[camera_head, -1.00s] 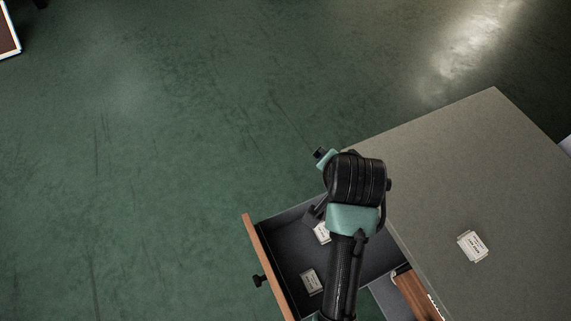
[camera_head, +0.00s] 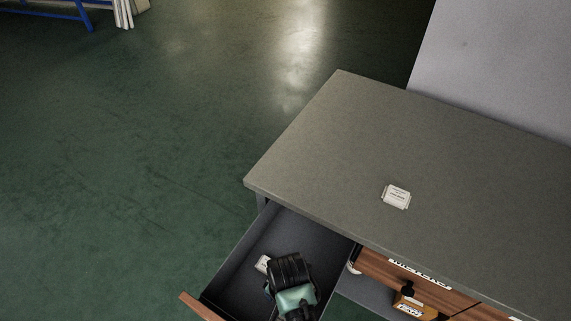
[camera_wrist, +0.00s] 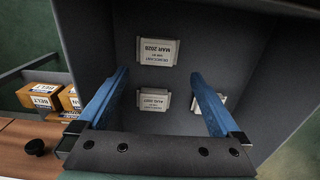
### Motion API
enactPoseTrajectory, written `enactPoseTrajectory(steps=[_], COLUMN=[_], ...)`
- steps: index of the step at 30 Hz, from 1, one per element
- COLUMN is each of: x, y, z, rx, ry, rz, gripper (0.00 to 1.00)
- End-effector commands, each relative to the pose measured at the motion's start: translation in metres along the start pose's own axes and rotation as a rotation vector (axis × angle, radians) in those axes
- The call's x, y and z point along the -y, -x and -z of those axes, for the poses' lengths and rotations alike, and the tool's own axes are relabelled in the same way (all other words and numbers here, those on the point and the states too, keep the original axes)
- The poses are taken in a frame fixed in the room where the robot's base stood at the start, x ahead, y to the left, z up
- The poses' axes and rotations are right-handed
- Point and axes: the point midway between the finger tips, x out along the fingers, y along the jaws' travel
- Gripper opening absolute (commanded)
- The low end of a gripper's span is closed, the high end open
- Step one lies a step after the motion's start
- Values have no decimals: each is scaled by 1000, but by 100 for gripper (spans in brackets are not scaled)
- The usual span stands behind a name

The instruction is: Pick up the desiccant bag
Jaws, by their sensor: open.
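Several small white desiccant bags lie in the open drawer (camera_wrist: 100,30). In the wrist view one bag (camera_wrist: 157,51) reads MAR 2028 and lies just beyond the fingertips. A second bag (camera_wrist: 154,99), seemingly reading MAR 2027, shows between the fingers. A third bag (camera_wrist: 194,104) is partly hidden by the right finger. My gripper (camera_wrist: 161,72) is open and empty, its blue fingers pointing into the drawer above the bags. In the head view one drawer bag (camera_head: 263,264) shows beside my arm, which hides the fingertips. Another white bag (camera_head: 396,196) lies on the grey tabletop (camera_head: 330,150).
The drawer's walls surround the gripper, with its wooden front (camera_head: 202,308) at lower left. Right of it, a lower open drawer holds orange boxes (camera_wrist: 38,96), labelled BELT, near a wooden drawer front (camera_head: 450,291). The tabletop is otherwise clear. Green floor lies open at left.

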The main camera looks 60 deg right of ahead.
Motion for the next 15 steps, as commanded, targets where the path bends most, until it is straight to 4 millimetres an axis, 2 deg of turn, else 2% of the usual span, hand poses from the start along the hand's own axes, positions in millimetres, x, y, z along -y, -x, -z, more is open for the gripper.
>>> enactPoseTrajectory(steps=[6, 9, 15], x=[-7, -6, -6], y=[-34, -45, -48], z=[-4, -4, -4], rx=[2, 1, 0], ry=[1, 1, 1], rz=[-2, -1, 0], gripper=[100, 100, 100])
